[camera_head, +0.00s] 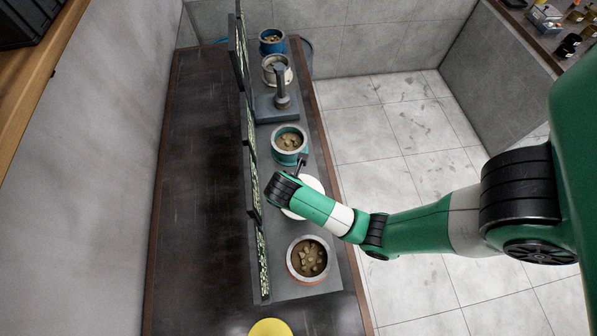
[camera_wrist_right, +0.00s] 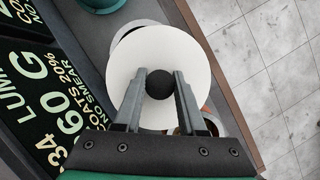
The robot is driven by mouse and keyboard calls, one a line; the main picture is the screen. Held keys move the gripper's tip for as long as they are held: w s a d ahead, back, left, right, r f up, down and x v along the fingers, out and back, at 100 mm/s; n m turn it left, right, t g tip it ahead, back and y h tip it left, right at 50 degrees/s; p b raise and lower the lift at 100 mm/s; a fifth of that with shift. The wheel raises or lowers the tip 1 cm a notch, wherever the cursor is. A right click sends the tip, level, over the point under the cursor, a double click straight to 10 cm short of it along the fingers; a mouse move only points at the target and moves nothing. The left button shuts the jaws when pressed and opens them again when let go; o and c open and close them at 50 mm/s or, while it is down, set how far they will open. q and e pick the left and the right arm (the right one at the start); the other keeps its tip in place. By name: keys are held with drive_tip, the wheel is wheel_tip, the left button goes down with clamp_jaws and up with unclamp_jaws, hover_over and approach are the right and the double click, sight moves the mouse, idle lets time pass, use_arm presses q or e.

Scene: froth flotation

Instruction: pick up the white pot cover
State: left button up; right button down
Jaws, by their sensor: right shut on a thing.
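The white pot cover (camera_wrist_right: 125,72) is a round disc with a black knob (camera_wrist_right: 160,84) at its centre, seen from above in the right wrist view. My right gripper (camera_wrist_right: 160,76) is shut on the knob, one finger on each side. In the head view the cover (camera_head: 315,185) shows partly behind my right wrist, which hides its middle and the fingertips. A pale rim (camera_wrist_right: 128,30) shows past the cover's upper edge in the wrist view. I cannot tell whether the cover touches what is under it. My left gripper is not in view.
A teal pot (camera_head: 289,141) stands beyond the cover and a white-and-brown pot (camera_head: 309,259) nearer; both hold brownish contents. A grey stand (camera_head: 281,97) is farther back. Dark sign panels (camera_head: 252,165) line the left side. A yellow disc (camera_head: 270,328) lies at the near edge.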

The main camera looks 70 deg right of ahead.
use_arm(q)
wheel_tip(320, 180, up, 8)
drive_tip(key=p, duration=0.5)
drive_tip(key=shift+p, duration=0.3)
use_arm(e)
drive_tip(key=s+a+r, duration=0.4)
drive_tip(key=a, duration=0.4)
drive_tip(key=shift+r, duration=0.2)
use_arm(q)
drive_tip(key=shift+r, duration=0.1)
use_arm(e)
drive_tip(key=shift+w+a, duration=0.1)
